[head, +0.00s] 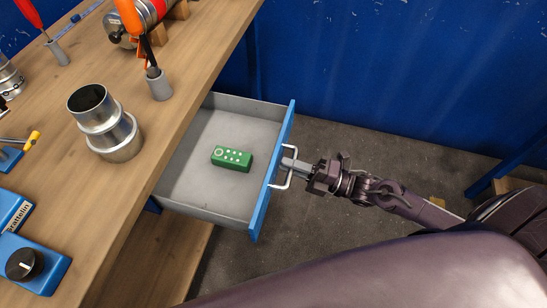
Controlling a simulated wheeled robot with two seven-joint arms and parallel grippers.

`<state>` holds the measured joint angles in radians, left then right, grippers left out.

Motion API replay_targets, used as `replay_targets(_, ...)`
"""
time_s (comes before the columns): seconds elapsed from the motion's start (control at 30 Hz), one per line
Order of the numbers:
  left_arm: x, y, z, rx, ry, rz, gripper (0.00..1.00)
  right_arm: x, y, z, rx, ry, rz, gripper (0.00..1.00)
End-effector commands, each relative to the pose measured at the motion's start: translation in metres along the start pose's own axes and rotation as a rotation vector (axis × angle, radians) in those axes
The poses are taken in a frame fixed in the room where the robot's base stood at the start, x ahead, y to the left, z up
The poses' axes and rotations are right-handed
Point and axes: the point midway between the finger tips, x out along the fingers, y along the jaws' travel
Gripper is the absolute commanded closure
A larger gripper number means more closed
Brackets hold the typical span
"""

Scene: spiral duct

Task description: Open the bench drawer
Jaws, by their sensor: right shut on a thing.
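The bench drawer (196,180) stands pulled out from under the wooden bench top (142,196), with its grey inside showing. Its blue front (262,207) faces right and carries a pale bar handle (286,184). My right gripper (291,165) is at the handle, shut on it. The fingertips are small and partly hidden by the handle. A green box with white dots (232,158) lies inside the drawer. My left gripper is not in view.
On the bench stand a metal duct fitting (109,128), a grey holder with an orange-handled tool (158,84) and a blue device with a black knob (28,264). A blue wall (400,75) is behind. Dark floor (345,150) lies right of the drawer.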

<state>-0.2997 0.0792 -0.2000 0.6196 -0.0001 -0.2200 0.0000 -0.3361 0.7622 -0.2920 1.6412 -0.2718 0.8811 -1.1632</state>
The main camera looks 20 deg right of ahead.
Motion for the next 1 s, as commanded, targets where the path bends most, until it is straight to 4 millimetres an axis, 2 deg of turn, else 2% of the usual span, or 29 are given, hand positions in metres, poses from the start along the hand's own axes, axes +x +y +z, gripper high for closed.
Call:
replay_targets(0.2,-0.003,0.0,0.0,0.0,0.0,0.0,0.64,-0.012,0.001,0.0,0.002,-0.001,-0.002,1.0)
replay_targets(0.57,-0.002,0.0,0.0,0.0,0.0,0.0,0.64,-0.013,0.001,0.0,0.001,-0.001,-0.001,1.0)
replay_targets(0.6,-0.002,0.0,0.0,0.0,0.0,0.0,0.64,-0.013,0.001,0.0,0.001,-0.001,-0.002,0.84)
replay_targets(0.63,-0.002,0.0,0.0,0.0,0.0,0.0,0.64,-0.013,0.001,0.0,0.001,-0.001,-0.002,0.82)
replay_targets(0.87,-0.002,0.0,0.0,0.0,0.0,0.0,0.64,-0.013,0.002,0.0,0.001,-0.001,-0.001,0.82)
replay_targets(1.0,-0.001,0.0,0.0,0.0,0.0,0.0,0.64,-0.021,0.001,0.0,0.001,-0.001,-0.002,0.82)
